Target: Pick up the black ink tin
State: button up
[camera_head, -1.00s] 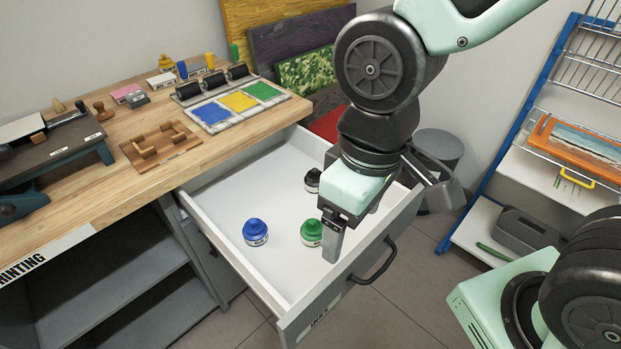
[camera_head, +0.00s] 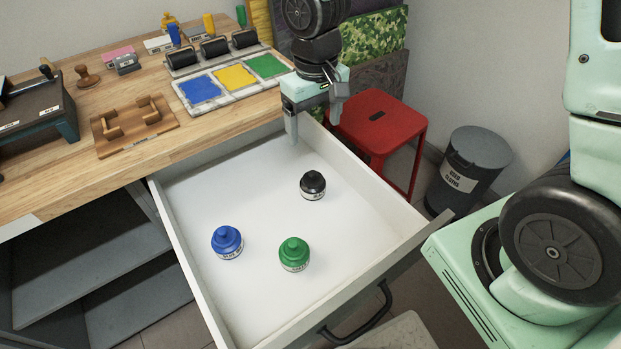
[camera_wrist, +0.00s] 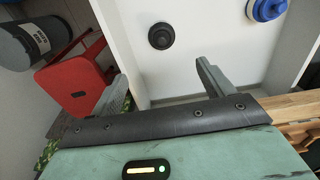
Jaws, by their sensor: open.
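The black ink tin (camera_head: 313,186) stands upright in the open drawer (camera_head: 227,299), toward its back right. It also shows in the wrist view (camera_wrist: 161,36), ahead of the fingers and apart from them. My gripper (camera_head: 313,128) is open and empty, above the back end of the drawer, beyond the tin in the head view. In the wrist view its two fingers (camera_wrist: 166,84) are spread with nothing between them. A blue ink tin (camera_head: 227,242) and a green ink tin (camera_head: 294,254) stand nearer the drawer's front; the blue one is partly in the wrist view (camera_wrist: 267,9).
The wooden bench (camera_head: 60,183) on the left carries an ink tray (camera_head: 232,80), rollers and stamps. A red stool (camera_head: 378,126) and a grey bin (camera_head: 470,165) stand right of the drawer. The drawer floor around the tins is clear.

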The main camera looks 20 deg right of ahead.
aim_at(313, 173)
notch_tip(313, 173, down, 12)
jog(key=shift+b, duration=0.55)
jog(key=f, duration=0.4)
jog(key=shift+s+a, duration=0.2)
jog(key=shift+s, duration=0.1)
jog(key=shift+f, duration=0.65)
jog(key=c, duration=1.3)
jog(key=shift+r, duration=0.1)
